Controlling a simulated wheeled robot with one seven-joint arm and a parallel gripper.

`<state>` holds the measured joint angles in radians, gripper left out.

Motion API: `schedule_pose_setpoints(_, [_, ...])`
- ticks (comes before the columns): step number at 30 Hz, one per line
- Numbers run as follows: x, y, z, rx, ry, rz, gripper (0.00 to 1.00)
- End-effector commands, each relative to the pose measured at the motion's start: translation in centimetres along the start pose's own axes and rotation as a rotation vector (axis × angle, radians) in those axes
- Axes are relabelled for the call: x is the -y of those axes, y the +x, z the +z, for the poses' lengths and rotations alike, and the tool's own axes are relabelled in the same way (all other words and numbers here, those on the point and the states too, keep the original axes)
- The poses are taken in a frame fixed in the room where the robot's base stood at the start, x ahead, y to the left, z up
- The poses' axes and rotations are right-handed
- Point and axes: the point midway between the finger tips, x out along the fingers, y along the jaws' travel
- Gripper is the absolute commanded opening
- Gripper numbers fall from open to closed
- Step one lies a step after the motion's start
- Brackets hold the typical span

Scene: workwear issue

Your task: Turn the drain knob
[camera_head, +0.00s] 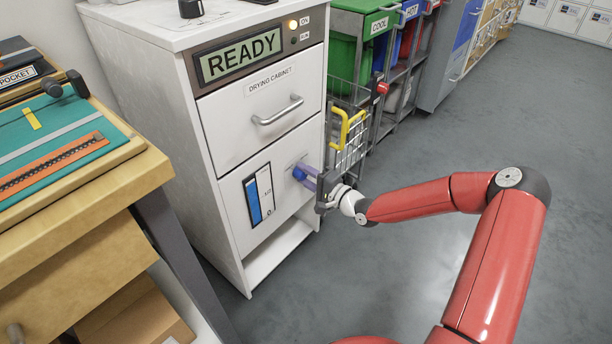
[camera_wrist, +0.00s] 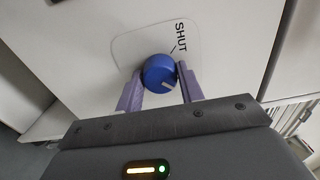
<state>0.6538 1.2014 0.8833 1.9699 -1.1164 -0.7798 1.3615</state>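The drain knob (camera_wrist: 158,70) is a round blue knob on a pale plate on the drying cabinet's front. A small white mark shows near its lower right edge, away from the short line by the printed word SHUT at upper right. In the head view the knob (camera_head: 299,173) sits low on the cabinet (camera_head: 222,140), right of a blue and white level gauge. My gripper (camera_wrist: 160,78) has its purple fingers on either side of the knob, both appearing to touch it. In the head view my gripper (camera_head: 309,174) reaches it from the right.
A drawer with a grey handle (camera_head: 278,110) is above the knob, under a READY display (camera_head: 240,55). A wire basket with a yellow handle (camera_head: 347,128) stands close right of the cabinet. A wooden bench (camera_head: 150,172) is at left. Open floor lies at right.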

Motion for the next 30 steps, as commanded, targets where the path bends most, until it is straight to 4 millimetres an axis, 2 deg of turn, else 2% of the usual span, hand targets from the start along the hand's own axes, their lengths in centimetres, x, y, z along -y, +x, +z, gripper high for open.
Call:
schedule_pose_setpoints(1, [-0.1, -0.1, -0.1, -0.001, 0.001, 0.002, 0.44])
schedule_pose_setpoints(4, [-0.1, 0.0, 0.0, -0.001, 0.0, 0.001, 0.57])
schedule_pose_setpoints(14, [0.0, -0.3, -0.1, -0.001, -0.001, 0.0, 0.58])
schedule_pose_setpoints(17, [0.0, -1.4, -0.1, -0.002, -0.002, 0.0, 0.58])
schedule_pose_setpoints(24, [-0.1, -5.5, -0.1, -0.003, -0.001, 0.001, 0.58])
schedule_pose_setpoints(30, [-0.1, -7.6, -0.1, -0.002, 0.0, 0.001, 0.58])
